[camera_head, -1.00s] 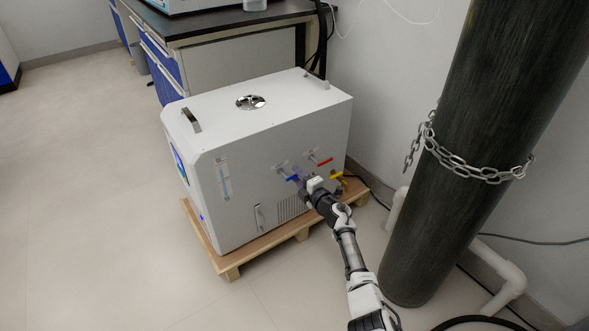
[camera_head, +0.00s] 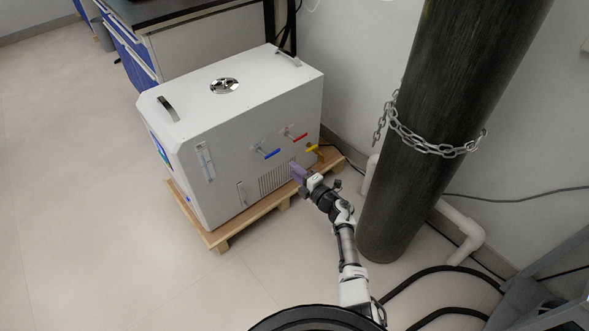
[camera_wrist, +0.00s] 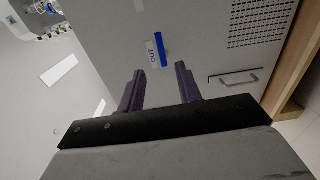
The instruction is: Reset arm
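My gripper (camera_head: 298,173) is in front of the lower right of the white machine (camera_head: 190,125), near its vent grille (camera_head: 276,179). In the wrist view its two dark purple fingers (camera_wrist: 159,84) stand apart with nothing between them. The machine's front has a blue valve handle (camera_head: 267,154), a red one (camera_head: 298,138) and a yellow one (camera_head: 313,149). The gripper is below these and appears clear of them. The wrist view shows a blue bar with an "OUT" label (camera_wrist: 153,51) beyond the fingertips. The arm reaches up from the bottom of the head view.
The machine stands on a wooden pallet (camera_head: 215,238). A tall dark cylinder (camera_head: 425,150) with a chain (camera_head: 430,143) stands close to the right of my arm. Black hoses (camera_head: 440,270) lie on the floor at lower right. The floor at left is clear.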

